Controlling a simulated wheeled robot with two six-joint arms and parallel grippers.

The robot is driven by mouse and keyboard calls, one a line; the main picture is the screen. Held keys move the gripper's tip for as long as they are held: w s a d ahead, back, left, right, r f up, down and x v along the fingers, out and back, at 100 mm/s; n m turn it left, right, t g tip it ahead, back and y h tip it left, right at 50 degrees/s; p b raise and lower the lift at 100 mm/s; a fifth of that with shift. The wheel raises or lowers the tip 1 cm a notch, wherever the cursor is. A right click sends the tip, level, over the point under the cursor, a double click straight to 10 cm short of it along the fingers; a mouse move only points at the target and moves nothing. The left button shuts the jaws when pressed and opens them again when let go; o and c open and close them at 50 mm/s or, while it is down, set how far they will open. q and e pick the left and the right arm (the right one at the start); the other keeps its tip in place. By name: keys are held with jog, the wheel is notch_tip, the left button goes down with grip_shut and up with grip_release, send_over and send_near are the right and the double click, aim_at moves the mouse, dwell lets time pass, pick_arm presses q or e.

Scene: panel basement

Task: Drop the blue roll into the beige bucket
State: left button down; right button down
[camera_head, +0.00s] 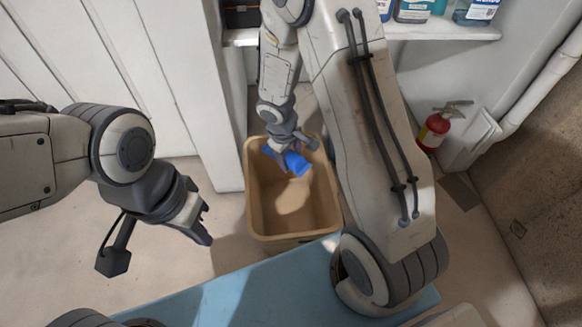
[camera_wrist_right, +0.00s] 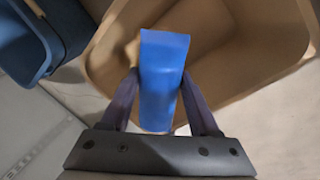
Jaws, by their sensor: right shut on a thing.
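The blue roll (camera_head: 294,162) is held by my right gripper (camera_head: 283,149) over the opening of the beige bucket (camera_head: 249,205). In the right wrist view the blue roll (camera_wrist_right: 163,75) sits between the two dark fingers of my right gripper (camera_wrist_right: 161,95), shut on it. The beige bucket (camera_wrist_right: 272,68) fills the background there, with its open inside behind the roll. The bucket stands on the floor, and no other object shows inside it. My left gripper (camera_head: 203,225) hangs to the left of the bucket, empty; its finger gap is hard to make out.
A blue container (camera_wrist_right: 35,45) shows beside the bucket in the right wrist view. A red fire extinguisher (camera_head: 433,130) stands at the right wall. A shelf (camera_head: 440,33) with bottles is at the top right. Light floor is free left of the bucket.

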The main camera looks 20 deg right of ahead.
aim_at(289, 160)
jog(key=shift+s+d+f, duration=0.1)
jog(key=shift+d+f, duration=0.1)
jog(key=shift+f, duration=0.45)
jog(key=b+x, duration=0.3)
jog(key=a+b+x, duration=0.1)
jog(key=b+x, duration=0.1)
jog(key=shift+s+f, duration=0.15)
jog(key=shift+s, duration=0.05)
jog(key=shift+c, duration=0.2)
grip_release()
jog(key=p+v, duration=0.6)
jog(key=v, duration=0.3)
jog(key=shift+s+r+p, duration=0.1)
jog(key=shift+r+p, duration=0.25)
jog(key=shift+s+r, duration=0.1)
jog(key=shift+r, duration=0.3)
